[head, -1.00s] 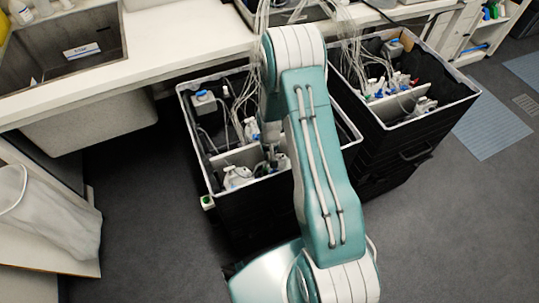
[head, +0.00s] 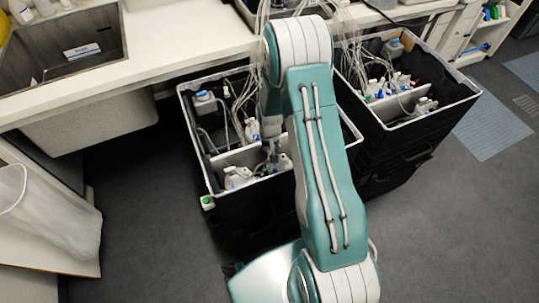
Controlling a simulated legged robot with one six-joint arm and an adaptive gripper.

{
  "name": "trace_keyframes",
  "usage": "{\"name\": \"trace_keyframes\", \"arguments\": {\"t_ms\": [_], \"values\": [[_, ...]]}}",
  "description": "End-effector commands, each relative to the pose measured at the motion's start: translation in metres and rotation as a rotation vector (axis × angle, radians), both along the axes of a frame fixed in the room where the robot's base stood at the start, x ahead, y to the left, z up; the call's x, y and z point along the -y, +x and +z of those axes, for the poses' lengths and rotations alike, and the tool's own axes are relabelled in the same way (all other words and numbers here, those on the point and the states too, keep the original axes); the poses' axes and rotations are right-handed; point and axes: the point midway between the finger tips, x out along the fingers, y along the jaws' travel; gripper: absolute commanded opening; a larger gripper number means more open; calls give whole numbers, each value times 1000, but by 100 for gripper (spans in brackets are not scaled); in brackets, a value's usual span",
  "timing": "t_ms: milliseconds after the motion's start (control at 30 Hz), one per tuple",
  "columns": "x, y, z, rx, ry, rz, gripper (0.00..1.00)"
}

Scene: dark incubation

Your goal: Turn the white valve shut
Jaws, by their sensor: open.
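My gripper (head: 272,154) is partly in view in the left black bin (head: 232,205), at the left edge of my teal and white arm. It points down among small white fittings and appears open, but its fingertips are small and hard to make out. White bottle-like parts (head: 238,177) lie to its left in the front part of the bin, and another white part (head: 285,163) is just to its right. I cannot tell which white part is the valve. My arm hides the right side of this bin. No contact can be made out.
A second black bin (head: 418,124) with tubes and bottles stands to the right. Cables hang from the white counter (head: 185,48) into both bins. A sink (head: 75,60) is at the upper left and a white bag (head: 50,220) at the left. The dark floor in front is clear.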

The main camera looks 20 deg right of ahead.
Motion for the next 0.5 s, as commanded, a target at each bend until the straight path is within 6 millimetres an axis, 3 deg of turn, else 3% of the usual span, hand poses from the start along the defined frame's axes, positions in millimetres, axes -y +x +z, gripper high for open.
{"name": "trace_keyframes", "arguments": {"t_ms": [300, 500], "values": [[0, 1, 66, 2, 0, 0, 55], [-1, 1, 85, -2, -1, 0, 55]]}}
